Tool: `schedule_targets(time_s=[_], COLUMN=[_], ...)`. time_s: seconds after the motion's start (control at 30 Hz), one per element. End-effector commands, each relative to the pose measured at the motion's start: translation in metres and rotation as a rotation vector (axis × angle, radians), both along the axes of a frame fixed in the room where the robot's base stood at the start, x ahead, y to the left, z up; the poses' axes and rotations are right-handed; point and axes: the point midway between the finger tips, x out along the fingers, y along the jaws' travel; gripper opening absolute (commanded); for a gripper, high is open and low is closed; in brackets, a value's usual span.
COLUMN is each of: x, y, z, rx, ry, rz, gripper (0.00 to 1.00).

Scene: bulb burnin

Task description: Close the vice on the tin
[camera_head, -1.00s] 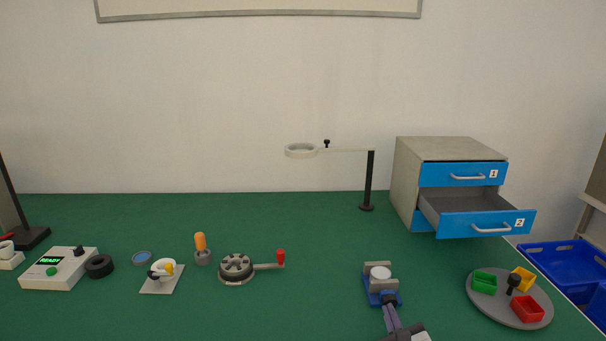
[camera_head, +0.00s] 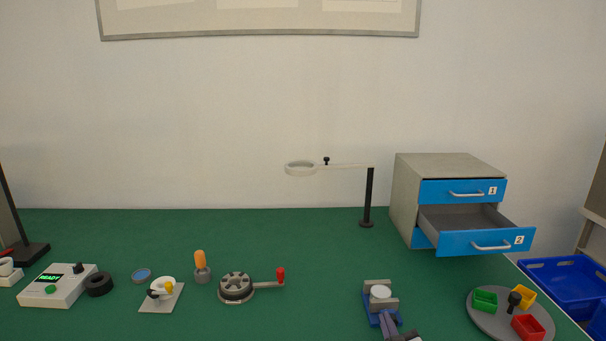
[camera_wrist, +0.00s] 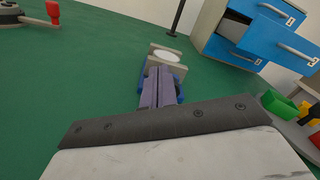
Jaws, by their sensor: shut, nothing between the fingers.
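The vice (camera_head: 368,298) stands near the front of the green table, with a blue base and grey jaws. The tin (camera_head: 380,292), round with a white top, sits between its jaws; whether both jaws touch it I cannot tell. The tin also shows in the wrist view (camera_wrist: 167,55), with the vice's far jaw (camera_wrist: 156,47) beyond it. My gripper (camera_head: 387,318) is at the near side of the vice. In the wrist view its purple fingers (camera_wrist: 159,75) are together and empty. They hide the near part of the vice.
A grey turntable (camera_head: 482,316) with coloured bins and a black knob is to the right. A drawer cabinet (camera_head: 425,170) stands behind, lower drawer (camera_head: 484,240) open. A lamp-like ring stand (camera_head: 368,195) and a red-handled rotary device (camera_head: 236,288) are farther left. Table between is clear.

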Motion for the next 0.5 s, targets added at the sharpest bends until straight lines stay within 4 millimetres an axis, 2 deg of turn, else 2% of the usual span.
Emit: schedule_targets(time_s=[0.5], x=[0.0000], y=[-0.0042], z=[-0.0062], rx=[0.000], ry=[0.003], rz=[-0.002], gripper=[0.00])
